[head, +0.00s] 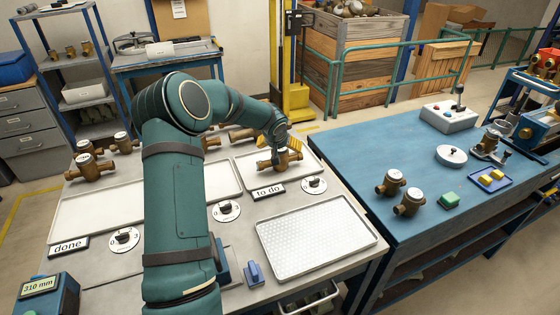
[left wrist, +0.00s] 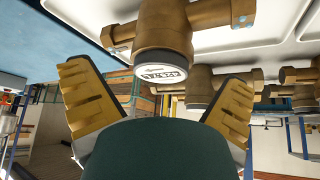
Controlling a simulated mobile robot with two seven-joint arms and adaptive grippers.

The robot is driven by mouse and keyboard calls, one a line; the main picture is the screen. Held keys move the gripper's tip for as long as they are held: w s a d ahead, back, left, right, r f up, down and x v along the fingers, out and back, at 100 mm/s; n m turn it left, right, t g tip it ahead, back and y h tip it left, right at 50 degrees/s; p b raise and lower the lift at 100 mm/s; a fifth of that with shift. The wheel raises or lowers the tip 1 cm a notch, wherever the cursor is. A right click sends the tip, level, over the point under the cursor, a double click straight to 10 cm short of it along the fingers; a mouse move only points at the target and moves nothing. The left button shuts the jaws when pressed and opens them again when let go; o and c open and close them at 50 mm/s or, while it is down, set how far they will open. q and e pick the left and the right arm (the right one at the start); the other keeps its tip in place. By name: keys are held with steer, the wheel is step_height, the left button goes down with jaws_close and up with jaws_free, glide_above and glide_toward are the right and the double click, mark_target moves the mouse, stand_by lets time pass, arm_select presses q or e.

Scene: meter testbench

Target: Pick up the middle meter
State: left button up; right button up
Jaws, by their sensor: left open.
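A brass meter (head: 283,161) with a white round face stands in the tray (head: 312,172) behind the "to do" sign (head: 269,191). My left gripper (head: 281,144) is over this meter, partly hidden by its own wrist. In the left wrist view the yellow fingers of my left gripper (left wrist: 157,78) are spread open, one on each side of the meter (left wrist: 163,38). I cannot tell whether either finger touches it. More brass meters (left wrist: 204,82) stand beyond it in that view. In the head view my left arm partly covers other meters (head: 241,134) behind it. My right gripper is not in view.
The tray by the "done" sign (head: 69,246) has an empty front, with meters (head: 90,167) behind it. An empty perforated tray (head: 316,236) lies front right. Two meters (head: 409,202) stand on the blue table (head: 345,150).

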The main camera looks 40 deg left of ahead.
arm_select(q)
steer(key=x, duration=0.3)
steer(key=shift+w+f, duration=0.1)
steer(key=shift+f, duration=0.1)
steer(key=c, duration=1.4)
steer(key=shift+r, duration=0.15)
steer(key=shift+a, duration=0.1)
